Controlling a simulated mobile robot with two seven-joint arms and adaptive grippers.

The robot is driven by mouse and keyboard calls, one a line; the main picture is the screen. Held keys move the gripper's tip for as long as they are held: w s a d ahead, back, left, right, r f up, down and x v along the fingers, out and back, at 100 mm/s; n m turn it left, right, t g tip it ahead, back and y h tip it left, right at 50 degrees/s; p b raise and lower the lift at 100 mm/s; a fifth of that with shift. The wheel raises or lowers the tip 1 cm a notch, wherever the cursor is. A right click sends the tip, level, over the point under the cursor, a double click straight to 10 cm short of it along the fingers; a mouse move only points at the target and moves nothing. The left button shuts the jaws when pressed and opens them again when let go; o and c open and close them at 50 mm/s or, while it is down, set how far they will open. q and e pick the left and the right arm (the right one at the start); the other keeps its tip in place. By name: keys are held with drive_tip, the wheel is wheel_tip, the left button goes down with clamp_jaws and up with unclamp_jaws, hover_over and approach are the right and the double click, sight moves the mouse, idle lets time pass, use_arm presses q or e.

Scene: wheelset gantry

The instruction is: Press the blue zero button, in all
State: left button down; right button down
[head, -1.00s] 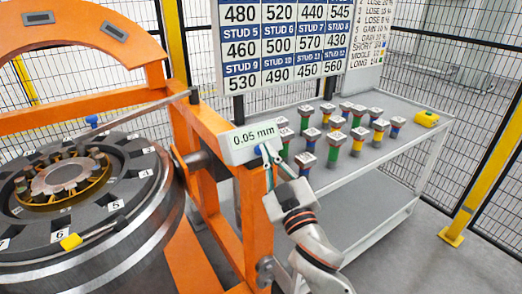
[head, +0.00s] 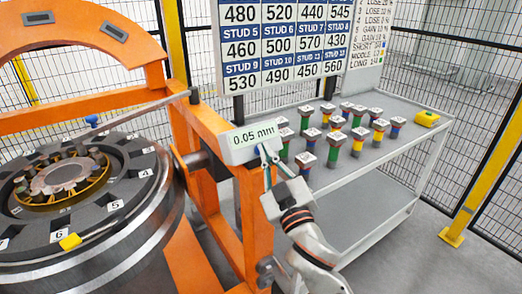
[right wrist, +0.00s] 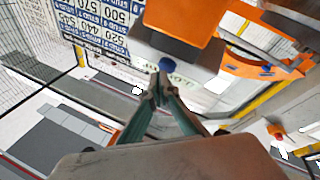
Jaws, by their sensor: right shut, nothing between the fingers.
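The readout box (head: 252,142) is pale with a green display showing 0.05 mm, on the orange gantry post. My right gripper (head: 264,153) is just below its lower edge, with its fingers together and nothing between them. In the right wrist view a round blue button (right wrist: 169,66) shows just beyond the closed fingertips (right wrist: 160,75). I cannot tell whether the tips touch it. The button is not clearly seen in the head view, where the gripper covers that area. My left gripper is not in view.
An orange gantry (head: 215,125) stands over the round wheelset (head: 110,245) at left. A number board (head: 285,45) stands behind. Black mesh fencing with yellow posts encloses the area.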

drive_tip(key=shift+w+a+f, duration=0.2)
drive_tip(key=shift+w+f, duration=0.05)
drive_tip(key=shift+w, duration=0.05)
idle(0.5)
drive_tip(key=shift+r, duration=0.1)
idle(0.4)
drive_tip(key=shift+s+d+r+p, duration=0.35)
drive_tip(key=shift+s+d+p, duration=0.1)
drive_tip(key=shift+s+p, duration=0.2)
drive_tip(key=shift+s+d+r+p, duration=0.65)
drive_tip(key=shift+s+p, duration=0.25)
drive_tip(key=shift+p, duration=0.1)
drive_tip(key=shift+s+d+r+p, duration=0.5)
drive_tip(key=shift+s+d+p, duration=0.15)
drive_tip(key=shift+s+p, duration=0.25)
